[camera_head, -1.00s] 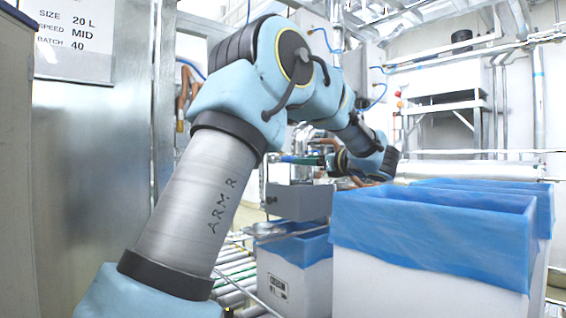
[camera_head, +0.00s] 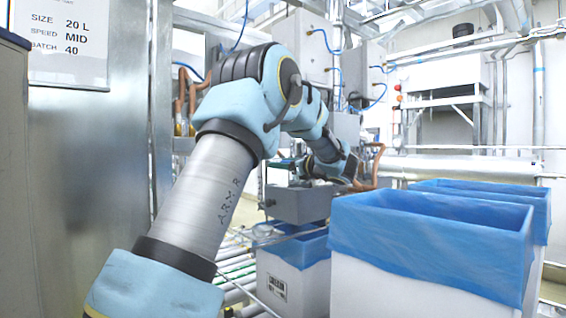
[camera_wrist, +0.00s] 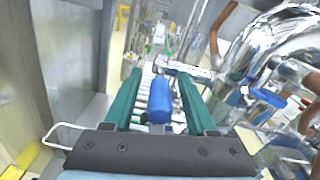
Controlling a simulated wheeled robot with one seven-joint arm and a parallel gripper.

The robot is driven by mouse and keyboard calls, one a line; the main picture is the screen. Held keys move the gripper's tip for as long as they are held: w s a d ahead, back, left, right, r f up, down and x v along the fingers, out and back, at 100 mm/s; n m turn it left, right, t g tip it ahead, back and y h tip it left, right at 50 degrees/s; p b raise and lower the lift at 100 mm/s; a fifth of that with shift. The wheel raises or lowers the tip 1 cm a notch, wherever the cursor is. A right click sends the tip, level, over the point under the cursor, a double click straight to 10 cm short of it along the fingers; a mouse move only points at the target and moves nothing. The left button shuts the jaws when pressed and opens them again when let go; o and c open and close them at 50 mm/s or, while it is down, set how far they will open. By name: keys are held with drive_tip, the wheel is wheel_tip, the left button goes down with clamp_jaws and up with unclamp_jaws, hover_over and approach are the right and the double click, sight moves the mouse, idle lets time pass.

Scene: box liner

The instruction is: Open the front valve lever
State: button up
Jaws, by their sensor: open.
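A blue rounded handle (camera_wrist: 160,102), which looks like the valve lever, shows in the wrist view between the two green fingers of my gripper (camera_wrist: 159,75). The fingers are open, with a visible gap on each side of the handle. I cannot tell how deep the handle sits between them. In the head view my gripper (camera_head: 286,162) is small and partly hidden by my wrist, above the grey box on the filling station. The lever cannot be made out there.
Shiny chrome pipework (camera_wrist: 285,60) with a smaller blue part stands close on the right in the wrist view. In the head view, a white box with a blue liner (camera_head: 430,235) stands at front right. Another lined box (camera_head: 292,280) sits on rollers below my gripper.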

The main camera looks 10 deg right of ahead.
clamp_jaws()
idle(0.4)
idle(1.0)
